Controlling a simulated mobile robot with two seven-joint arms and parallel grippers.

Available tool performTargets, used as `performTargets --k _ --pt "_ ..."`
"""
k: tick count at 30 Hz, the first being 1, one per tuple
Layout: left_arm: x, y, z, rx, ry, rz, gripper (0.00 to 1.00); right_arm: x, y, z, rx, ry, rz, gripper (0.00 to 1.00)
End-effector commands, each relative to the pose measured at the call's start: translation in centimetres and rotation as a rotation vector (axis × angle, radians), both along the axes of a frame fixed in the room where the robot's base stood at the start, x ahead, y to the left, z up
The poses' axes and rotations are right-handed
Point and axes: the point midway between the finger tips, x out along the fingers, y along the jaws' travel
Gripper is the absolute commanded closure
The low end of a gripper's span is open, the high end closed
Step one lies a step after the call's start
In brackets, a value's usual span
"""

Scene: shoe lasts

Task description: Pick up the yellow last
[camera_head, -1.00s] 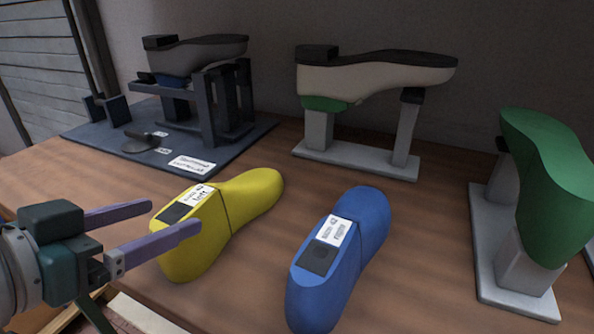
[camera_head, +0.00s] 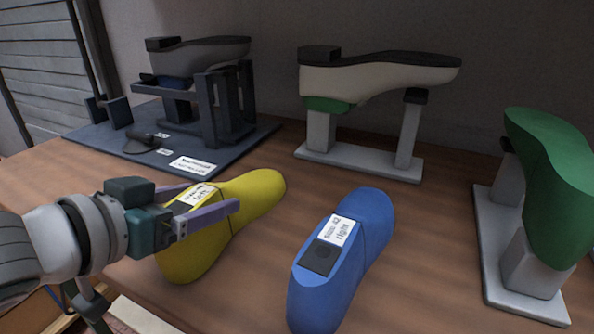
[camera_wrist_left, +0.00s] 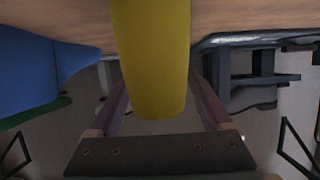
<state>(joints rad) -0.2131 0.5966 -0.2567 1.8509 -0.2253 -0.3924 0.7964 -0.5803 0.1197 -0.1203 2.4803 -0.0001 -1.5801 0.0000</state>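The yellow last (camera_head: 255,192) lies on the wooden table, left of the blue last (camera_head: 352,245). My left gripper (camera_head: 212,200) is over the yellow last's near end, partly hiding its label. In the left wrist view the yellow last (camera_wrist_left: 152,60) fills the middle, between the two purple fingers of the left gripper (camera_wrist_left: 160,105). The fingers are apart, with small gaps showing beside the last. Whether either finger touches it cannot be told. My right gripper is out of view.
A dark fixture on a base plate (camera_head: 235,150) stands behind at left. A white stand (camera_head: 360,156) holds a shoe form (camera_head: 375,78) at the back. A green form (camera_head: 550,180) stands on the right. Bare table (camera_head: 275,240) lies between the yellow and blue lasts.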

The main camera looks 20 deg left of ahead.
Motion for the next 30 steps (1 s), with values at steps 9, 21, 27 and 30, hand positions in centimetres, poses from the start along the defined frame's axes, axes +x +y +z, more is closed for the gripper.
performTargets --k 9,21,27,30 --pt "-0.03 -0.01 0.00 0.000 0.000 0.000 0.55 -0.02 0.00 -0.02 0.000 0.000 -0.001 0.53" --pt "-0.04 -0.04 -0.01 0.000 0.000 -0.001 1.00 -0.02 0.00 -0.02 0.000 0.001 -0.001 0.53" --pt "-0.04 -0.04 -0.01 0.000 0.000 -0.001 1.00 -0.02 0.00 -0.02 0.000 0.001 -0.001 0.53" --pt "-0.04 -0.04 -0.02 0.000 0.000 -0.001 1.00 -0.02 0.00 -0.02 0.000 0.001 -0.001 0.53"
